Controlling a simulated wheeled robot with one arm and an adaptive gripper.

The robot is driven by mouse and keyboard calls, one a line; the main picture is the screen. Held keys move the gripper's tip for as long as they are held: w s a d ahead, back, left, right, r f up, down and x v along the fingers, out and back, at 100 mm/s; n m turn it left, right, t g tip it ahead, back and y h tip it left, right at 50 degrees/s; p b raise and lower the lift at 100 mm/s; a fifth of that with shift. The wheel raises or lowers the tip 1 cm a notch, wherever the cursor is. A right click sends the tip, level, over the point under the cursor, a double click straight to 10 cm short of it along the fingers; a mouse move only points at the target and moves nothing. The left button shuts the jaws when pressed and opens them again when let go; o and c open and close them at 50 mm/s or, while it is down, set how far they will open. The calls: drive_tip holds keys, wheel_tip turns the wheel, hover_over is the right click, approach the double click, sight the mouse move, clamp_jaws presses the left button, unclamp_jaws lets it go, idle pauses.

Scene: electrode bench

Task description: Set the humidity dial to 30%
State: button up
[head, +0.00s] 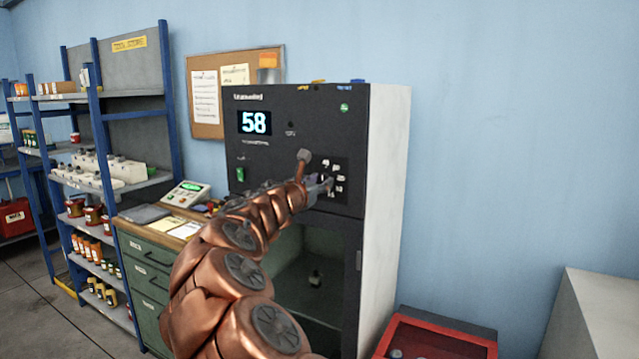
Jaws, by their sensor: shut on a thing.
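A tall dark-fronted cabinet (355,98) with pale sides stands against the blue wall. Its lit display (254,122) reads 58. A green switch (240,174) is below the display at the left of the panel. My copper-coloured arm reaches up to the right part of the panel, and my gripper (325,187) is at a small black patch with white markings (333,168). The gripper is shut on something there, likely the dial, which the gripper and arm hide. I cannot read the dial's setting.
Below the panel is a dark chamber (345,250) behind my arm. A red case (430,345) sits at the lower right, near a grey block (595,310). A green drawer unit (140,270) and blue shelves (100,95) with jars stand to the left.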

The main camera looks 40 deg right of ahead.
clamp_jaws()
drive_tip(key=shift+f+m+b, duration=0.1)
drive_tip(key=shift+m+b, duration=0.2)
drive_tip(key=shift+b, duration=0.1)
drive_tip(key=shift+f+m+g+b, duration=0.15)
drive_tip(key=shift+m+g+b, duration=0.05)
drive_tip(key=shift+m+b, duration=5.75)
drive_tip(key=shift+f+m+g+b, duration=0.1)
drive_tip(key=shift+m+g+b, duration=0.1)
drive_tip(key=shift+m+b, duration=5.75)
drive_tip(key=shift+r+h, duration=0.1)
drive_tip(key=shift+h, duration=0.2)
